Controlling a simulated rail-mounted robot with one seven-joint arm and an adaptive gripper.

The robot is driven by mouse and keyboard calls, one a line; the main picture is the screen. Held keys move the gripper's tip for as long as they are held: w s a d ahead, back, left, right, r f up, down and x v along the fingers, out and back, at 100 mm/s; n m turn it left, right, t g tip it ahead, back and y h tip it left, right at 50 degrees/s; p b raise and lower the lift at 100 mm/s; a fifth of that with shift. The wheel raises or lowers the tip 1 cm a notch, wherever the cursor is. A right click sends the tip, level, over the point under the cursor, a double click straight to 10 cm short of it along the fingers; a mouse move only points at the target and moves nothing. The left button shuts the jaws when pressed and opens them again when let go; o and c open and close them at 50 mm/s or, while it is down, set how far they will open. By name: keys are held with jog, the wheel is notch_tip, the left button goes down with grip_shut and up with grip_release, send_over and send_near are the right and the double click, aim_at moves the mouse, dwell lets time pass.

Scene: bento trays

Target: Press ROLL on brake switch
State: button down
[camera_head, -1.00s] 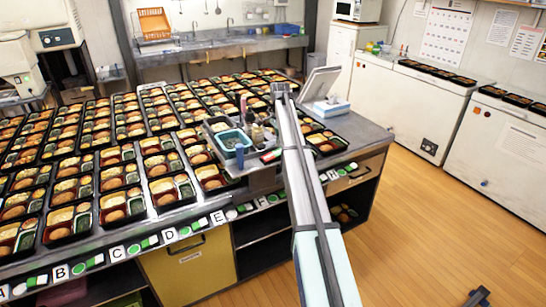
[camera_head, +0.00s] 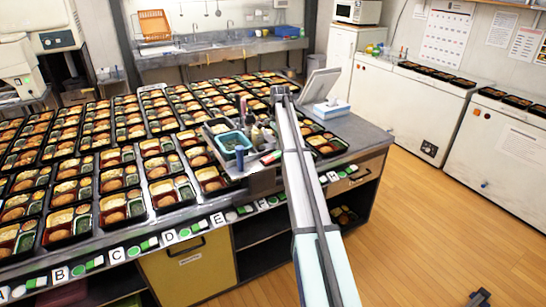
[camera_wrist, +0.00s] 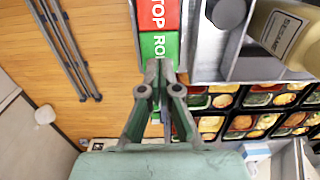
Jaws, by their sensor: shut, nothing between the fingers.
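The brake switch shows in the wrist view as a red pad (camera_wrist: 158,14) with white lettering, partly cut off, beside a green ROLL pad (camera_wrist: 149,44). In the head view the switch (camera_head: 270,157) is small at the right end of the caddy. My gripper (camera_wrist: 161,68) is shut and empty. Its fingertips overlap the lower edge of the green pad in the wrist view; I cannot tell whether they touch it. The end of ROLL is partly hidden or hard to read.
A grey caddy (camera_head: 238,174) with a blue-green tub (camera_head: 233,141) and bottles stands at the counter edge. A bottle (camera_wrist: 285,32) is close to the switch. Many bento trays fill the counter. Open wooden floor (camera_head: 430,220) lies to the right.

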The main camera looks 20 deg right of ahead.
aim_at(279, 153)
jog(key=shift+f+b, duration=0.4)
jog(key=shift+f, duration=1.05)
dwell(1.1)
jog(key=shift+r, duration=0.15)
jog(key=shift+r+p, duration=1.7)
jog(key=shift+r, duration=1.75)
